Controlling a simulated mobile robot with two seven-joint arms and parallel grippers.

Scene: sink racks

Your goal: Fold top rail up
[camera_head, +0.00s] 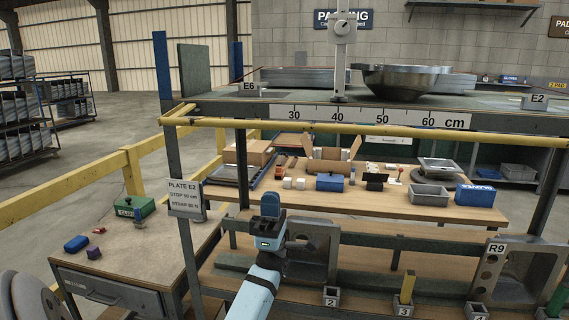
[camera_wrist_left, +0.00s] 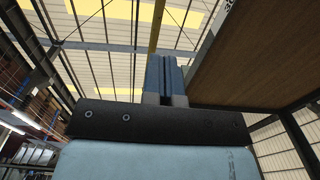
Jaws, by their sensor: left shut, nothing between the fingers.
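The yellow top rail (camera_head: 350,129) runs level across the rack, just below the front edge of the upper shelf and its cm scale (camera_head: 385,117). My left gripper (camera_head: 270,200) points upward below the rail, with its blue fingers shut and empty. A clear gap shows between fingertips and rail in the head view. In the left wrist view, the shut fingers (camera_wrist_left: 165,76) point up, and a narrow yellowish bar (camera_wrist_left: 155,28) shows beyond their tips; I cannot tell for sure that it is the rail. My right gripper is not in view.
A metal bowl (camera_head: 400,80) and a vertical post (camera_head: 341,55) stand on the upper shelf. Grey brackets (camera_head: 318,250) stand on the lower level beside my left gripper. A sign (camera_head: 184,197) hangs at the left upright. The shelf's wooden underside (camera_wrist_left: 245,55) is right of the fingers.

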